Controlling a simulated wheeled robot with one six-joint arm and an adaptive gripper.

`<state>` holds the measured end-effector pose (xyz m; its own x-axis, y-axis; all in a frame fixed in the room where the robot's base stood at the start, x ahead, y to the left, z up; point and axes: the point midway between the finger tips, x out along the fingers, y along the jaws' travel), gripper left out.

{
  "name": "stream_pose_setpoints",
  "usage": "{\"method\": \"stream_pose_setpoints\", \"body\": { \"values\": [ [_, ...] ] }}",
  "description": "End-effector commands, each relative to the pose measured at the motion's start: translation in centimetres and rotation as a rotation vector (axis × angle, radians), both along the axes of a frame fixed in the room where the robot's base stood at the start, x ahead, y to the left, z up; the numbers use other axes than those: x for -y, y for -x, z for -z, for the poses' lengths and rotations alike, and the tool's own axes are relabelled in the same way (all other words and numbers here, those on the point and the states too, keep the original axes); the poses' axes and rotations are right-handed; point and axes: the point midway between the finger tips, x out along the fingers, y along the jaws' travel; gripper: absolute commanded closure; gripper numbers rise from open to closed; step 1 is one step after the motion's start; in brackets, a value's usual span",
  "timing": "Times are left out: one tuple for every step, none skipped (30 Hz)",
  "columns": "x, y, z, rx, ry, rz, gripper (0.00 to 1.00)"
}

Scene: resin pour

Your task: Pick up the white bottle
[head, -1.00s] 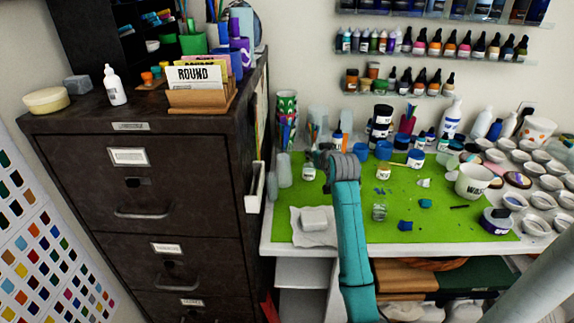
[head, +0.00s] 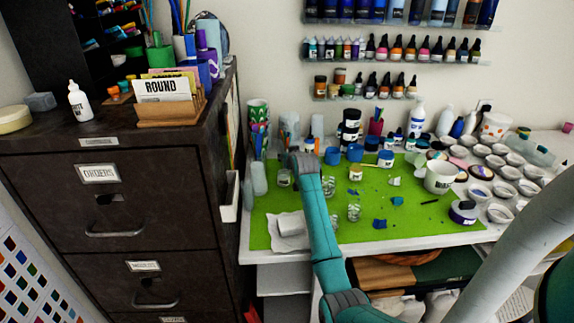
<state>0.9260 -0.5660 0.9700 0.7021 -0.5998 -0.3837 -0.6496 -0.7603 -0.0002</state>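A small white bottle (head: 80,103) with a pointed tip and dark lettering stands upright on top of the dark filing cabinet (head: 70,142), at the left. Other white bottles stand at the back of the table at the right, one with a blue label (head: 417,118) and a plainer one (head: 445,122). My teal arm reaches up over the table's front edge, with its grey joint above the green mat. My gripper cannot be made out; the arm hides that spot. Nothing is seen touching the bottle on the cabinet.
Near that bottle are a grey block (head: 40,102), a round cream block (head: 14,119) and a wooden card holder (head: 170,112). The green mat (head: 400,225) holds cups, jars and a white mug (head: 440,178). The cabinet's front top edge is clear.

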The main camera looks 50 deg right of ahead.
Motion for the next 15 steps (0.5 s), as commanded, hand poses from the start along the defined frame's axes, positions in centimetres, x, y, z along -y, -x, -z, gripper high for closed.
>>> {"method": "stream_pose_setpoints", "body": {
  "values": [
    [0.31,-0.44,0.11,0.000,0.000,0.000,0.51],
    [0.47,-0.63,0.23,0.000,0.000,0.000,0.51],
    [0.63,-0.81,0.34,0.001,0.001,0.000,0.51],
    [0.72,-0.92,0.44,0.000,0.000,0.000,0.51],
    [0.79,-1.01,0.51,0.000,0.000,0.000,0.51],
    [0.86,-1.08,0.55,0.000,0.000,0.000,0.51],
    [0.88,-1.11,0.55,0.000,0.000,0.000,0.51],
    [0.90,-1.13,0.54,0.001,0.001,0.000,0.51],
    [0.90,-1.13,0.54,0.001,0.001,0.000,0.51],
    [0.90,-1.13,0.54,0.001,0.001,0.000,0.51],
    [0.89,-1.12,0.54,0.001,0.001,0.000,0.51],
    [0.89,-1.12,0.54,0.001,0.001,0.000,0.51],
    [0.89,-1.11,0.54,0.001,0.001,0.000,0.51],
    [0.89,-1.11,0.54,0.001,0.001,0.000,0.58],
    [0.89,-1.11,0.54,0.001,0.001,0.000,0.69]
  ]
}}
